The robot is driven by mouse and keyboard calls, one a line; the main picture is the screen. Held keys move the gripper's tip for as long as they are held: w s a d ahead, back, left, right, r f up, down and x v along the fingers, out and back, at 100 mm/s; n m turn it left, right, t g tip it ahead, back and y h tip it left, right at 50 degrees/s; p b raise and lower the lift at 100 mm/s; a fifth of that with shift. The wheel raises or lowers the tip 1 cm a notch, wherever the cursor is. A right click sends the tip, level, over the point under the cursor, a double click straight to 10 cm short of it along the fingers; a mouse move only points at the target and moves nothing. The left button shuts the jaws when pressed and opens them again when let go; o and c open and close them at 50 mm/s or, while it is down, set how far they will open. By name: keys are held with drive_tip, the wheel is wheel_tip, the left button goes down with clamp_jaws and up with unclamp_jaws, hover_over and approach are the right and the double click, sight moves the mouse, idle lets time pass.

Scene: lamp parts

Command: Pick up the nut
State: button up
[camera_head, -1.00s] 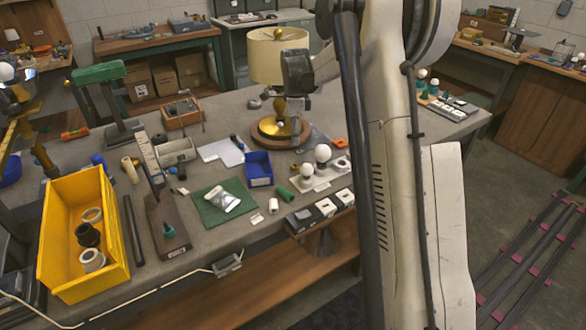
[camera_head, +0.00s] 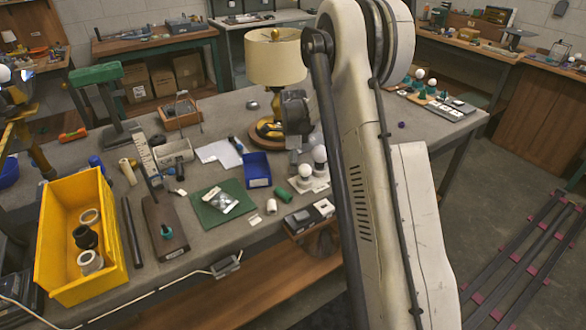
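I cannot single out a nut with certainty in the head view. A small brass piece (camera_head: 276,35) sits on top of the cream lampshade (camera_head: 276,60). The lamp's round wooden base (camera_head: 258,136) stands on the grey workbench. My gripper (camera_head: 294,138) is a dark shape hanging just right of the lamp stem, below the shade and above the bench. Its fingers are too small and dark to show whether they are open or hold anything. My arm hides part of the bench to the right of the lamp.
A yellow bin (camera_head: 52,232) with ring-shaped parts stands at the left. A green mat (camera_head: 207,213) with a clear packet, a blue tray (camera_head: 257,168) and white bulbs (camera_head: 319,153) occupy the middle. A small purple piece (camera_head: 402,125) lies right of my arm.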

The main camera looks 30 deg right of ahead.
drive_tip(key=shift+f, duration=0.1)
drive_tip(key=shift+c, duration=0.4)
drive_tip(key=c, duration=0.6)
drive_tip(key=shift+c, duration=0.2)
